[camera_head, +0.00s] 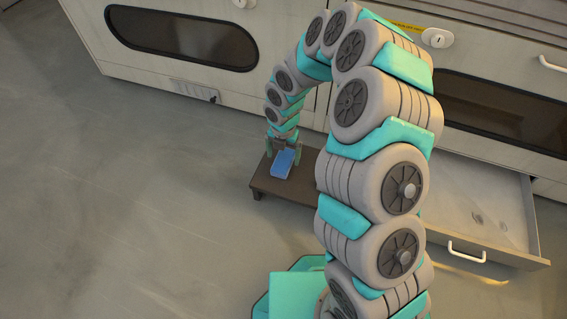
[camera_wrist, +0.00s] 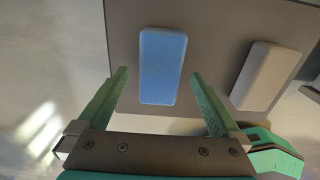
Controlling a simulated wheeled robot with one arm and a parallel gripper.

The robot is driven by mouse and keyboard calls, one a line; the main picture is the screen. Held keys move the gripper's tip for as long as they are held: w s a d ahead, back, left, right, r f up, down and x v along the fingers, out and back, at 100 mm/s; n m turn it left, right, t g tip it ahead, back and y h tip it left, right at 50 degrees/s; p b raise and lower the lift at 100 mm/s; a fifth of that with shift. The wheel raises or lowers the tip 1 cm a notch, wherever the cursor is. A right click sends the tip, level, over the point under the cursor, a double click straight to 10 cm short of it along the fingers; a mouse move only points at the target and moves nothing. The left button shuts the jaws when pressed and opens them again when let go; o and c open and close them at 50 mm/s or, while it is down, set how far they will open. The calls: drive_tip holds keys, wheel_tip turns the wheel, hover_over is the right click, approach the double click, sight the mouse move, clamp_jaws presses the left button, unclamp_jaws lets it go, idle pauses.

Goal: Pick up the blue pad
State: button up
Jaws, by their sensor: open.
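The blue pad (camera_head: 284,163) lies on a low dark brown stand (camera_head: 268,184) on the floor, just beneath my gripper in the head view. In the wrist view the blue pad (camera_wrist: 162,66) is a flat rounded rectangle on the dark surface. My gripper (camera_wrist: 160,74) is open, with one green finger to the left of the pad and one to its right. There is a gap on each side, and I see no contact. How far the fingertips are above the stand is hard to tell. In the head view my gripper (camera_head: 283,150) partly covers the pad's far end.
A pale grey-white pad (camera_wrist: 266,76) lies to the right of the blue one in the wrist view. In the head view, cabinets with dark windows (camera_head: 182,38) stand behind, and an open drawer (camera_head: 480,215) juts out at right. The floor at left is clear.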

wheel_tip(320, 180, down, 3)
drive_tip(key=shift+r, duration=0.1)
drive_tip(key=c, duration=1.5)
drive_tip(key=shift+r+p, duration=0.4)
drive_tip(key=shift+r, duration=1.45)
drive_tip(key=s+d, duration=0.2)
drive_tip(key=s, duration=0.5)
drive_tip(key=s+d+r+p, duration=0.1)
drive_tip(key=s+d, duration=0.1)
drive_tip(key=s, duration=0.6)
drive_tip(key=shift+s+d+r, duration=0.2)
drive_tip(key=shift+s+d, duration=0.05)
